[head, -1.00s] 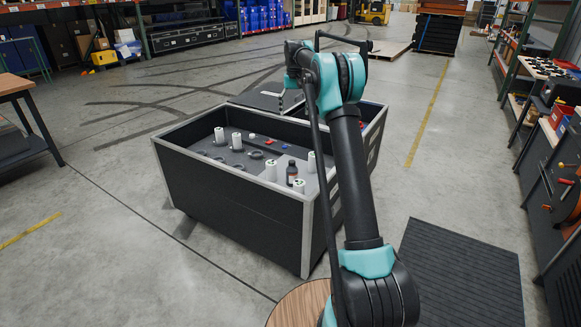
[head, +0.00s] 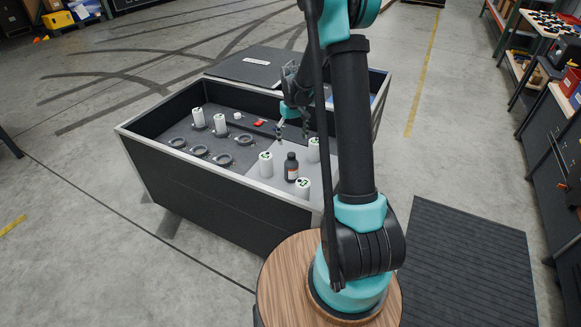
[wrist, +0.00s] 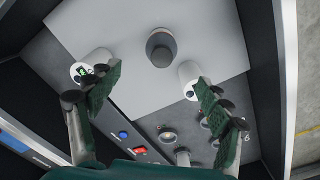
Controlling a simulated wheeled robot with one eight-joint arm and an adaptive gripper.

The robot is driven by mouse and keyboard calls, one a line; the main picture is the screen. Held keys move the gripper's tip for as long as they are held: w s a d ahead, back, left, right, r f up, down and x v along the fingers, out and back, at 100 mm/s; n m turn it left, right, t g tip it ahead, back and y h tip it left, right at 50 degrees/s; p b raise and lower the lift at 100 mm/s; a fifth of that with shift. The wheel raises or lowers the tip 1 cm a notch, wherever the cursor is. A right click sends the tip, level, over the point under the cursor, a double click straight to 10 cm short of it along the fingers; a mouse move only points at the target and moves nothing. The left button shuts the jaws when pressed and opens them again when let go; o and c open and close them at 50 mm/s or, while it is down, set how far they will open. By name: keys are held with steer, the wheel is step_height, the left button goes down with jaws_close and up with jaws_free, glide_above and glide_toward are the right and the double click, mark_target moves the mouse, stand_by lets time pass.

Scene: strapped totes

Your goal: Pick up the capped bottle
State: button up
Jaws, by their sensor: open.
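The capped bottle (head: 291,168) is dark with a dark cap and a reddish label band. It stands upright on the light grey panel (head: 270,187) in the tote. In the wrist view I see the bottle (wrist: 161,48) from above, beyond the fingertips and between their lines. My gripper (head: 294,127) hangs over the tote, behind the bottle and apart from it. Its green-padded fingers (wrist: 158,78) are spread wide with nothing between them.
White cylinders stand close to the bottle, one to its left (head: 266,165), one in front (head: 302,188) and one behind right (head: 314,150). The black tote (head: 205,205) has raised walls. Dark rings (head: 199,151), more white cylinders and small red parts lie at the tote's left and back.

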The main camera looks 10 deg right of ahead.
mark_target(291, 163)
steer(key=f, duration=1.4)
steer(key=shift+w+a+f, duration=0.1)
steer(key=shift+a+f, duration=0.1)
steer(key=shift+f, duration=0.1)
steer(key=shift+c, duration=0.5)
steer(key=c, duration=1.4)
